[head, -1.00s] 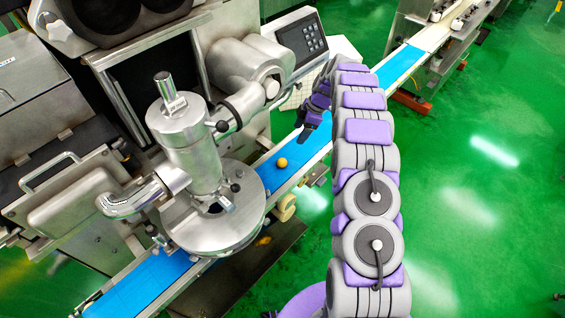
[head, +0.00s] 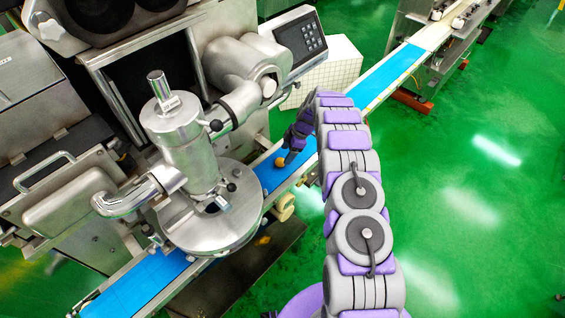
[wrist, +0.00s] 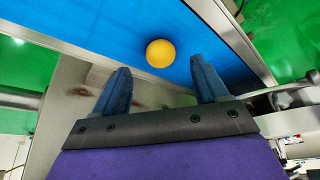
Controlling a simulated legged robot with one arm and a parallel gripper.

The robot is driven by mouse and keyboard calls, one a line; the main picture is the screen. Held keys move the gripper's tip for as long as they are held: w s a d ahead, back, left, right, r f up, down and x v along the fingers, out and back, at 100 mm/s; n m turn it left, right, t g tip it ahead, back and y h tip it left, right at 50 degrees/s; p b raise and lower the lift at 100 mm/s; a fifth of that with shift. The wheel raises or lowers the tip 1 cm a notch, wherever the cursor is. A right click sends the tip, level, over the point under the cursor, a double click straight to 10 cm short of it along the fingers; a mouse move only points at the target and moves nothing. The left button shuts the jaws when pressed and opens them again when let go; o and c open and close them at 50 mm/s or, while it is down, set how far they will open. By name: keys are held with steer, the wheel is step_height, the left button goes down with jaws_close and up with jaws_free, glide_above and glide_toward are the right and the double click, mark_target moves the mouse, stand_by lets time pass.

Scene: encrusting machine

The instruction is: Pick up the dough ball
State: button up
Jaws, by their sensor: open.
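The dough ball (head: 280,162) is a small yellow-orange ball on the blue conveyor belt (head: 270,178), just right of the machine's round steel plate. In the wrist view the dough ball (wrist: 160,54) lies on the blue belt (wrist: 90,30), beyond my fingertips and between their lines. My gripper (wrist: 160,78) is open and empty, its two dark blue fingers apart. In the head view my gripper (head: 291,158) is close to the ball, at its right; the exact gap cannot be told there.
The steel encrusting machine (head: 190,150) stands left of the ball, with its round plate (head: 225,225) over the belt. A metal rail (wrist: 235,35) edges the belt. A keypad panel (head: 302,42) and a white gridded box (head: 335,65) stand behind. Green floor is open at right.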

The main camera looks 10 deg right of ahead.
mark_target(282, 159)
steer(key=x, duration=0.5)
steer(key=shift+a+f, duration=0.15)
steer(key=shift+a, duration=0.35)
steer(key=shift+d, duration=0.6)
steer(key=shift+c, duration=1.6)
steer(key=shift+a, duration=0.4)
steer(key=c, duration=0.5)
steer(key=shift+a, duration=0.1)
steer(key=shift+c, duration=1.3)
steer(key=shift+d, duration=0.4)
steer(key=shift+c, duration=0.4)
